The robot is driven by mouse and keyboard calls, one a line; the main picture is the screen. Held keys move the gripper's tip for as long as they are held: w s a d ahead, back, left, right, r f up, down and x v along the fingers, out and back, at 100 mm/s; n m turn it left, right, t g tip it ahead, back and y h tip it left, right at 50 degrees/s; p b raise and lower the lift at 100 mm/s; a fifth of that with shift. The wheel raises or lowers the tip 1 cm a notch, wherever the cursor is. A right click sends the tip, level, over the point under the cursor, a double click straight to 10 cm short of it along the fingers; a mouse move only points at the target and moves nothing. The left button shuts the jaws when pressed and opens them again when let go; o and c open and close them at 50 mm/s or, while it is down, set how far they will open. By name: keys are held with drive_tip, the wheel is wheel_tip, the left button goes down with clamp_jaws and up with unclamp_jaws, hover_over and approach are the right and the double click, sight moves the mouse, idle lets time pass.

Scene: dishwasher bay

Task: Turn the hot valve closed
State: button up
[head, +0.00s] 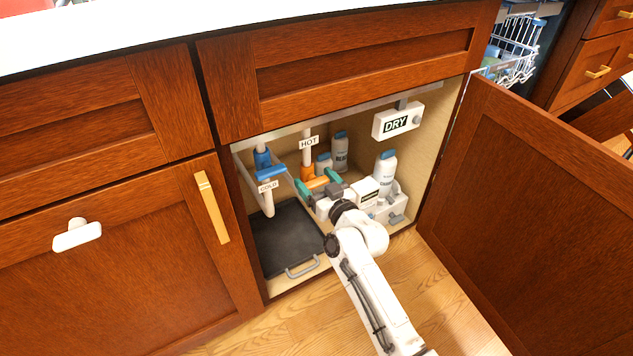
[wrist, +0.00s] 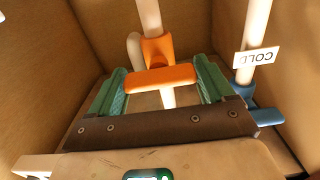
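The hot valve has an orange body and a flat orange lever (wrist: 160,79) on a white pipe. The lever lies crosswise in the wrist view, and it also shows in the head view (head: 317,183) below the HOT label (head: 309,142). My gripper (wrist: 163,84) has its green fingers spread, one on each side of the lever, near its two ends. Narrow gaps seem to show between fingers and lever; contact at the ends is hard to tell. The gripper also shows in the head view (head: 318,182), reaching into the cabinet.
The blue cold valve (head: 263,160) with its COLD label (head: 268,186) stands just left of the hot one. Bottles (head: 385,173) stand at the right. A dark tray (head: 284,238) covers the left floor. A DRY box (head: 397,122) hangs upper right. The open door (head: 545,215) is at right.

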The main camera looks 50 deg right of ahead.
drive_tip(key=o, duration=0.3)
drive_tip(key=shift+o, duration=0.2)
drive_tip(key=p+v, duration=0.1)
drive_tip(key=v, duration=1)
drive_tip(key=shift+w, duration=0.1)
